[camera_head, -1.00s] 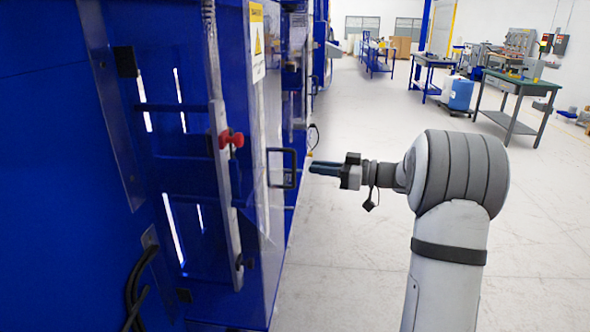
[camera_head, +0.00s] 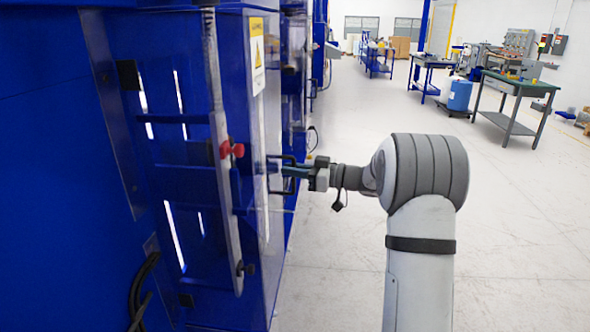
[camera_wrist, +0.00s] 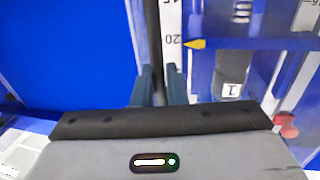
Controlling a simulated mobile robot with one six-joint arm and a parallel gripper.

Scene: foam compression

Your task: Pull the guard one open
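The guard is the front door of the blue machine, with a pale upright edge (camera_head: 262,150) and a yellow warning label (camera_head: 257,55). Its black handle (camera_head: 273,159) stands out to the right. My gripper (camera_head: 288,172) is at the handle, with its fingers reaching left into it. In the wrist view the black handle bar (camera_wrist: 153,40) runs upright between my two dark fingers (camera_wrist: 158,86). I cannot tell whether the fingers press on the bar. The guard appears closed.
A red knob (camera_head: 232,149) sits on the machine's near upright post. The wrist view shows a scale strip (camera_wrist: 172,40) and a cylinder marked 1 (camera_wrist: 231,88) behind the guard. The floor (camera_head: 400,120) to the right is clear. A green-topped workbench (camera_head: 515,85) stands farther right.

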